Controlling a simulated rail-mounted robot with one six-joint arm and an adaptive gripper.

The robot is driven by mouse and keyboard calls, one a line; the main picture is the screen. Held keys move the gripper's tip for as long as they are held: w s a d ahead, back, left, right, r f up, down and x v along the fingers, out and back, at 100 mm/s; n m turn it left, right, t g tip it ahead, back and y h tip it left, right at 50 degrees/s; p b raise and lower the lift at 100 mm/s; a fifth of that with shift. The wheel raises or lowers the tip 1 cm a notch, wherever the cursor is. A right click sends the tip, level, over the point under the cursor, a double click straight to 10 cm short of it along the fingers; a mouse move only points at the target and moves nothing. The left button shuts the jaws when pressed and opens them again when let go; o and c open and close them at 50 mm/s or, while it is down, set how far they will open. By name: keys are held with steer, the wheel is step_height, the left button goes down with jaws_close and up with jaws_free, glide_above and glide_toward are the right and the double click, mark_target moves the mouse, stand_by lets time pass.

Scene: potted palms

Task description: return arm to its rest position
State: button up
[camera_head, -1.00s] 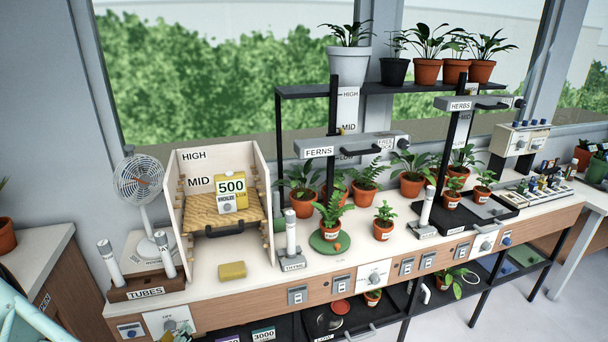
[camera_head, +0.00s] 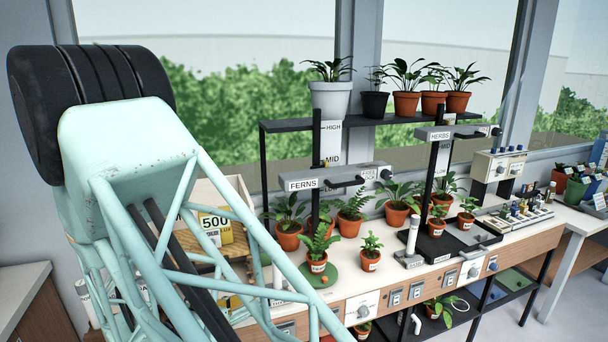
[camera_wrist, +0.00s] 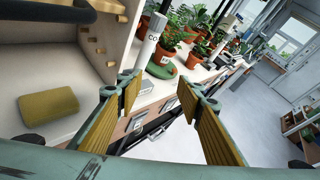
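My gripper (camera_wrist: 160,105) shows in the wrist view with its two yellow-padded fingers spread apart. Nothing is between them. The fingers point along the front of the bench, with the drawer fronts and floor beyond. In the head view my arm, pale green with a black joint, fills the left side; the gripper itself cannot be made out there.
A wooden shelf box (camera_wrist: 108,30) and a yellow sponge-like block (camera_wrist: 48,105) are close at the left of the wrist view. Potted plants (camera_head: 317,262) crowd the bench (camera_head: 385,282). A plant rack (camera_head: 290,125) stands behind. Open floor (camera_wrist: 240,115) lies right of the bench.

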steer(key=d+r+m+g+h, duration=0.15)
steer(key=d+r, duration=0.25)
steer(key=d, duration=0.4)
steer(key=w+d+r+m+g, duration=0.1)
steer(key=d+r+m+g, duration=0.15)
steer(key=d, duration=0.55)
steer(key=d+r+m+g+h, duration=0.1)
steer(key=d+r+m, duration=0.2)
steer(key=d+r, duration=0.35)
steer(key=s+d+r+m+g, duration=0.2)
steer(key=s+d+r+m, duration=0.1)
steer(key=d, duration=0.5)
steer(key=s+d+r+m+g, duration=0.1)
steer(key=s+d+r+m, duration=0.2)
steer(key=d, duration=0.4)
steer(key=s+d+r+m+g+y, duration=0.25)
steer(key=s+m, duration=0.25)
steer(key=s, duration=0.5)
steer(key=s+d+r+m+g+y, duration=0.1)
steer(key=s+d+r+m, duration=0.3)
steer(key=s, duration=0.6)
steer(key=s+a+r+m+t+y, duration=0.1)
steer(key=s+a+m+y, duration=0.2)
steer(key=s+a+m, duration=0.2)
steer(key=s+a+r+m+t+y, duration=0.2)
steer(key=s+m, duration=0.4)
steer(key=s, duration=0.4)
steer(key=shift+s+a+y+b, duration=0.3)
steer(key=shift+a+y, duration=0.6)
steer(key=shift+a, duration=0.5)
